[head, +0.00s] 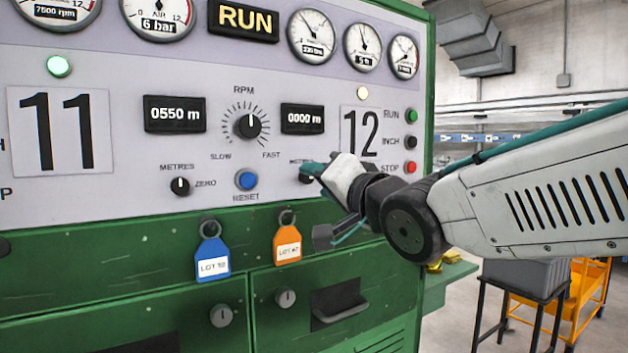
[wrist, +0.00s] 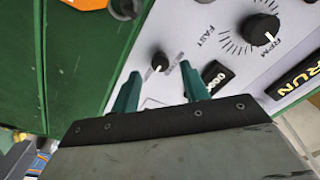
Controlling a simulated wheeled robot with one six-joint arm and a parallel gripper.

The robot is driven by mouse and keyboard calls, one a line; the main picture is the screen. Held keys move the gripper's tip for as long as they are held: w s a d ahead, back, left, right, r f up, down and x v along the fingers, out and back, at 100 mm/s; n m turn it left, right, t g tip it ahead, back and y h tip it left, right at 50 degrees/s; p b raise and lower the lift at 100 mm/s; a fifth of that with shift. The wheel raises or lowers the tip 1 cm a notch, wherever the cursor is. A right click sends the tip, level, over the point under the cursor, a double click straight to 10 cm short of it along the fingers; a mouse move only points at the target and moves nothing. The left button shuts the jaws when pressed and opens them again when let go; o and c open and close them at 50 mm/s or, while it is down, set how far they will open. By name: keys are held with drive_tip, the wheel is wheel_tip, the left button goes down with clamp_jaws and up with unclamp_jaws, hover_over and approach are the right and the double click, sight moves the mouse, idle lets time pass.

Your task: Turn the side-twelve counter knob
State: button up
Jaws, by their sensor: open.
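The side-twelve counter knob is a small black knob (head: 304,179) under the right-hand counter display (head: 302,118), which reads 0000 m. In the head view my gripper (head: 312,171) is at the knob and partly covers it and its label. In the wrist view the knob (wrist: 160,61) shows a white mark pointing toward the bottom of the picture. My gripper (wrist: 160,73) is open there, with its two teal fingers apart. The knob appears between and just beyond the fingertips, with gaps on both sides. I cannot tell how much depth separates them.
The RPM knob (head: 248,126), blue reset button (head: 247,180) and another metres knob (head: 180,186) lie to the left. Run, inch and stop buttons (head: 411,142) are at the right edge. Blue (head: 212,254) and orange (head: 287,246) tags hang below on the green cabinet.

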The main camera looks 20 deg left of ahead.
drive_tip(key=v, duration=0.4)
drive_tip(key=shift+s+d, duration=0.2)
drive_tip(key=shift+d, duration=0.1)
drive_tip(key=s+d+f+n+g+h, duration=0.2)
drive_tip(key=d+f+g+h, duration=0.2)
drive_tip(key=d+f+h, duration=0.95)
drive_tip(key=s+d+f+m+g, duration=0.1)
drive_tip(key=s+d+f+g, duration=0.2)
drive_tip(key=s+d, duration=0.6)
drive_tip(key=s+d+f+m+g, duration=0.1)
drive_tip(key=s+d+f+g, duration=0.3)
drive_tip(key=d, duration=1.2)
drive_tip(key=shift+s+d+f+m, duration=0.25)
drive_tip(key=shift+s+f+m, duration=0.15)
drive_tip(key=shift+s+f, duration=2.25)
